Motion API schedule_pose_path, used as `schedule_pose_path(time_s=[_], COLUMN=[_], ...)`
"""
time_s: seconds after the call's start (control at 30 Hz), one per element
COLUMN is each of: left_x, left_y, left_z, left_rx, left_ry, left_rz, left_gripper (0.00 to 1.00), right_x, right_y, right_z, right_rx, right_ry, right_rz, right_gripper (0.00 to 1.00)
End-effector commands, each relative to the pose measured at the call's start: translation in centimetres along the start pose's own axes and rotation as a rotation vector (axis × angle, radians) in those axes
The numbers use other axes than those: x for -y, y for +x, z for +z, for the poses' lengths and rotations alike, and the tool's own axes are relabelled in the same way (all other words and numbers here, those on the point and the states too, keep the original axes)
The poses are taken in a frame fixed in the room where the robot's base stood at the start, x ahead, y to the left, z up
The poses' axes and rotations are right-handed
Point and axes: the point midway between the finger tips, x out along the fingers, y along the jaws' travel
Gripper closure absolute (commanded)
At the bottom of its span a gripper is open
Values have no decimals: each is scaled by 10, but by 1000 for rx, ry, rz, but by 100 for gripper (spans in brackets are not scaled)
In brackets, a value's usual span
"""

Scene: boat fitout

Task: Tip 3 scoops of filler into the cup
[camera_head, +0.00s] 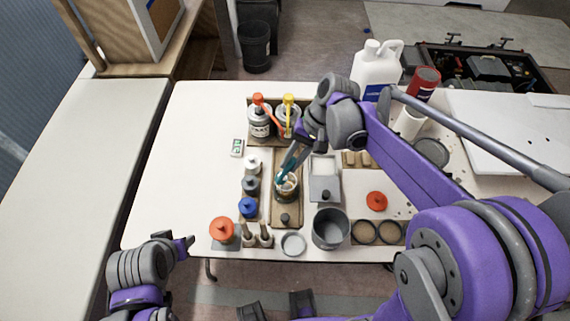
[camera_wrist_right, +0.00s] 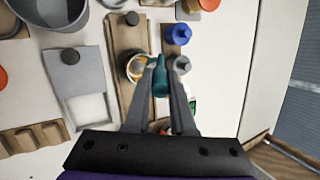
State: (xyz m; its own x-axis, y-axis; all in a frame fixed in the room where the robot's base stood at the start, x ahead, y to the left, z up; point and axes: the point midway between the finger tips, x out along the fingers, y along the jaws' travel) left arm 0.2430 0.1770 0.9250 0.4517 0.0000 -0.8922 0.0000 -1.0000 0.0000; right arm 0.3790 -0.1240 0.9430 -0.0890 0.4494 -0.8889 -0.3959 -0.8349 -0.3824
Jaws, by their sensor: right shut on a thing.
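My right gripper (camera_head: 288,160) is shut on a teal-handled tool (camera_wrist_right: 160,78), probably the scoop, and points it down at the cup (camera_head: 287,190). The cup stands on a wooden board (camera_head: 289,214) and also shows in the right wrist view (camera_wrist_right: 134,72), with something brownish inside. The tool's lower end is at or over the cup's mouth; I cannot tell if it touches. A grey box (camera_head: 325,194) with white filler (camera_head: 323,166) in its open part stands right of the cup. My left gripper (camera_head: 184,246) is low at the left, off the table's front edge; its opening is unclear.
Red- and yellow-topped bottles (camera_head: 260,122) stand behind the cup. Small pots, including a blue one (camera_head: 247,207), stand left of it. A grey pot (camera_head: 330,230) is at the front. A white jug (camera_head: 376,72) stands at the back. The table's left part is clear.

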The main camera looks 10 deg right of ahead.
Motion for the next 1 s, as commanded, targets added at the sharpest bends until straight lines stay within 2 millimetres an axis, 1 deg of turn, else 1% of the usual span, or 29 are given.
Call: schedule_pose_path(time_s=[0.03, 0.2, 1.0], left_x=[0, 0, 0], left_y=[5, 14, 58], left_z=[5, 13, 47], left_rx=[4, 10, 31], left_ry=[0, 0, 0], left_rz=[0, 0, 0], left_gripper=[50, 50, 50], right_x=[-4, -10, -35], right_y=[3, 3, 4], right_z=[-1, -6, -23], right_rx=[15, 59, 254], right_ry=[2, 2, -1], right_rz=[-17, -87, -385], right_gripper=[100, 100, 100])
